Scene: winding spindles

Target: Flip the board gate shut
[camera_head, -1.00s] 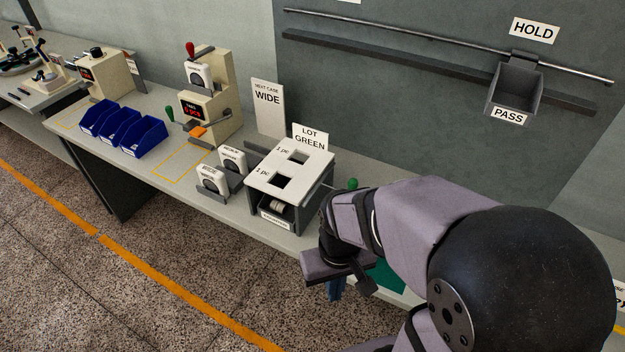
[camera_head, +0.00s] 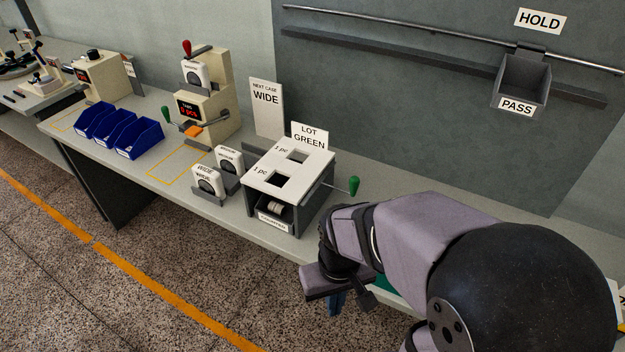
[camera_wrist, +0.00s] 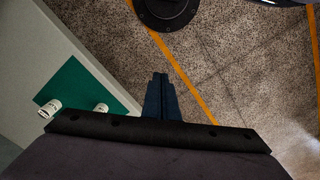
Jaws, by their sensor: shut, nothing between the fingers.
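A dark box (camera_head: 294,216) with a white top board (camera_head: 277,161) stands on the bench in the head view. The board has two square openings marked "1 pc". A rod with a green knob (camera_head: 354,186) sticks out from the box's right side. I cannot tell which part is the board gate. My gripper (camera_head: 337,304) hangs at the bench's front edge, right of the box and apart from it, with dark blue fingers pointing down. In the wrist view the fingers (camera_wrist: 160,80) are together and empty, over the speckled floor.
A green mat (camera_wrist: 78,84) with two small white pieces (camera_wrist: 50,107) lies on the bench. Left of the box stand white dial units (camera_head: 208,181), a cream machine (camera_head: 208,108) and blue bins (camera_head: 138,138). A PASS bin (camera_head: 520,82) hangs from the wall rail.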

